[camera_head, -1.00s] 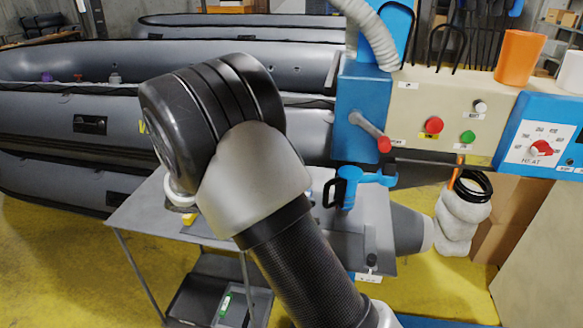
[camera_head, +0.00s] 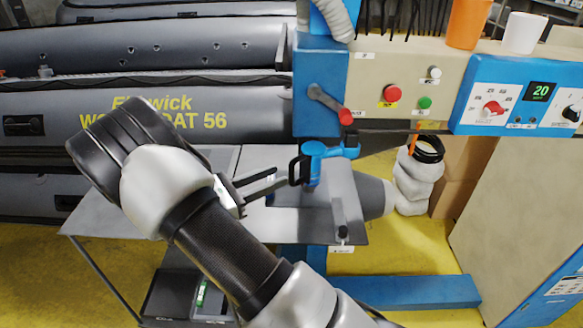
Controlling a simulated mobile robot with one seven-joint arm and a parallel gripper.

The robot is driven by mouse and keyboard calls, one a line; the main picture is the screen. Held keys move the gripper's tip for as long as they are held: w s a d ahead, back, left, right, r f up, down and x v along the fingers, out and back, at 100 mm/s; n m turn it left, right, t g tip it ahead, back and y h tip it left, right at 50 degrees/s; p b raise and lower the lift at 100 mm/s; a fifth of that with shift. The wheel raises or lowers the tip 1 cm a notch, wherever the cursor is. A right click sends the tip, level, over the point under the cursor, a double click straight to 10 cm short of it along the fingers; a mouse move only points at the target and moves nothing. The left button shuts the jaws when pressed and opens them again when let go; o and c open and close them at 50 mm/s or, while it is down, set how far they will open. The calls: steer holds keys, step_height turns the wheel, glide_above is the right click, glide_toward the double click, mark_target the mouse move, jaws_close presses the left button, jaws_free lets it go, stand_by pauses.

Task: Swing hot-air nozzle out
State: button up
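The hot-air nozzle assembly appears as a blue arm (camera_head: 333,149) with a black loop handle (camera_head: 295,171), under the front of the welding machine. A grey cone-shaped part (camera_head: 372,192) lies just below and to the right. My gripper (camera_head: 277,179) extends from behind my arm, and its two dark fingers point right at the black handle. The fingers look apart, with nothing seen between them. The tips are just left of the handle; I cannot tell whether they touch it. My wrist hides part of the gripper base.
A grey table (camera_head: 120,222) lies beneath my arm. The machine's panel has a red-knobbed lever (camera_head: 328,103), buttons and a blue heat box (camera_head: 520,95). An orange cup (camera_head: 467,22) and a white cup (camera_head: 523,33) stand on top. Grey inflatable boats (camera_head: 230,104) fill the back left.

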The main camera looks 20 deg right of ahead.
mark_target(292, 168)
steer(key=d, duration=0.3)
steer(key=w+d, duration=0.1)
steer(key=d, duration=0.2)
steer(key=shift+w+d, duration=0.1)
steer(key=shift+w, duration=0.05)
steer(key=shift+c, duration=0.2)
jaws_close()
